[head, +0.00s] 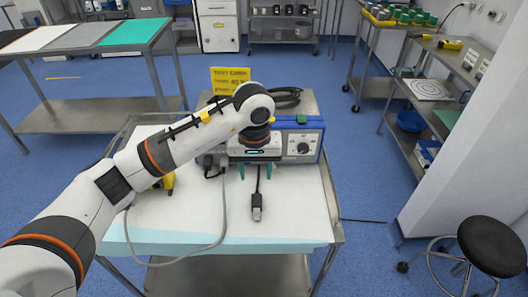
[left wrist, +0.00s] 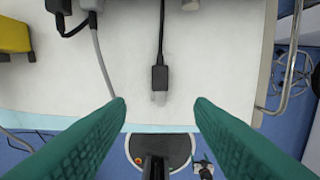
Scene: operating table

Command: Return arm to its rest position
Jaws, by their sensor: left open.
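My left arm reaches in from the left over the table (head: 290,222). My left gripper (head: 256,172) points down in front of the blue and grey device, and its green fingers are apart with nothing between them. The fingers also fill the lower part of the left wrist view (left wrist: 160,103). A black cable with a plug (head: 257,205) lies on the white cover; its plug (left wrist: 159,77) shows beyond the open fingertips in the left wrist view, apart from them. My right gripper is not in view.
The blue and grey device (head: 305,148) stands at the back of the table, partly hidden by my arm. A grey cable (head: 222,222) hangs over the front edge. A yellow object (head: 168,182) lies left. A stool (head: 492,245) stands right. The cover's front right is clear.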

